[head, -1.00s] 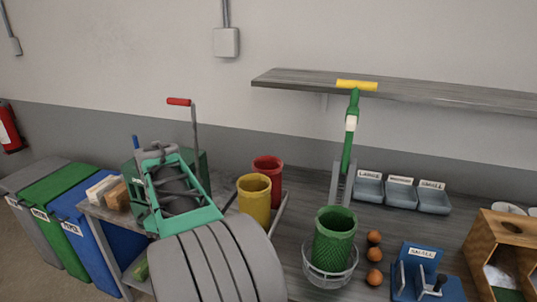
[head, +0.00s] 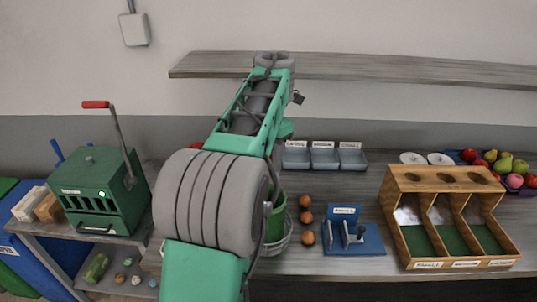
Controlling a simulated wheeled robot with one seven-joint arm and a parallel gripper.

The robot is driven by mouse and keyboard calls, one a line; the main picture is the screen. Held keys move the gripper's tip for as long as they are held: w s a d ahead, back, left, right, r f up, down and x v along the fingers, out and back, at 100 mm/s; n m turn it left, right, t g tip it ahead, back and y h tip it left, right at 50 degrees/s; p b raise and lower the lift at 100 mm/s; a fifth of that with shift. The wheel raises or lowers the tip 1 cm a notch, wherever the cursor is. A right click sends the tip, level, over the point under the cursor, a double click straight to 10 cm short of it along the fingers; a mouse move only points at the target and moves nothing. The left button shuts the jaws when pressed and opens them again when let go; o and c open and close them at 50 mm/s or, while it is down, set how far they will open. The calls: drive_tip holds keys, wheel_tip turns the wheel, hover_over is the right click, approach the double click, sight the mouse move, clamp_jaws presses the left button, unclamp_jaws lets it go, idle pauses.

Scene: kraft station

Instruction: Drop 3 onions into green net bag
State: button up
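Three brown onions stand in a short row on the worktop: a far onion (head: 305,201), a middle onion (head: 306,217) and a near onion (head: 308,237). Just left of them is the green net bag (head: 277,218), upright in a round wire basket (head: 284,243). My arm hides most of the bag and its mouth, so I cannot see what is inside it. My forearm reaches up and away above the worktop toward the shelf. My gripper's fingers cannot be made out behind the forearm and wrist.
A blue fixture (head: 353,240) stands right of the onions, with a wooden sorting box (head: 449,180) beyond it. Labelled grey trays (head: 324,158) sit at the back under the wall shelf (head: 400,72). A green cranked machine (head: 98,190) stands at the left.

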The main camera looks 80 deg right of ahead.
wheel_tip(320, 180, down, 6)
drive_tip(key=b, duration=0.4)
drive_tip(key=o, duration=1.4)
drive_tip(key=shift+o, duration=0.2)
wheel_tip(320, 180, up, 8)
drive_tip(key=p, duration=0.5)
